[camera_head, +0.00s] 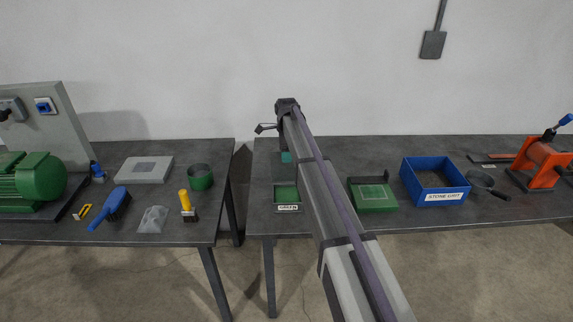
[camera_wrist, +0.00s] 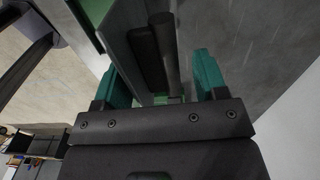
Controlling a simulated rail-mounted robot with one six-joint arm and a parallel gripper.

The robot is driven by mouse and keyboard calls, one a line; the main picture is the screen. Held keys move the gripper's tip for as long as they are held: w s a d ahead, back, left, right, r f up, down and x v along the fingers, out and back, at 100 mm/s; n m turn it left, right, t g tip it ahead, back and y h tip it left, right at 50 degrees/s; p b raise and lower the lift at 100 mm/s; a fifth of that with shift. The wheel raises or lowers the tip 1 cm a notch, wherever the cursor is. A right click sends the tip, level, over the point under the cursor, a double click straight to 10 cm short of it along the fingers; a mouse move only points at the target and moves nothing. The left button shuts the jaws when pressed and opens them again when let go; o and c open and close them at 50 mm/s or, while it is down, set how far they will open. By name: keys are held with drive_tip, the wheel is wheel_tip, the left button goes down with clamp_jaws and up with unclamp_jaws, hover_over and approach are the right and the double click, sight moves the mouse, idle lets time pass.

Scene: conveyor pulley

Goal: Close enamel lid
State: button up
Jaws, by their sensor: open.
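A small dark box (camera_head: 287,207) with a green inside and a white label stands at the front of the right table, left of my arm. The label is too small to read surely. A dark panel (camera_head: 284,174) rises behind its open top and looks like its raised lid; my arm hides part of it. My gripper (camera_head: 286,157) is at that panel's upper part, with teal fingers. In the wrist view my gripper (camera_wrist: 162,78) is open, one finger on each side of a grey panel edge with two black bars (camera_wrist: 155,50). I cannot tell whether the fingers touch it.
Right of my arm are a green tray (camera_head: 374,207), a blue labelled bin (camera_head: 436,197), a small pan (camera_head: 481,180) and an orange device (camera_head: 546,165). A gap separates the left table (camera_head: 110,212), which holds a green can (camera_head: 200,181) and several tools.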

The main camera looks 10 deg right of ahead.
drive_tip(key=shift+f, duration=0.15)
drive_tip(key=c, duration=1.2)
drive_tip(key=shift+s, duration=0.15)
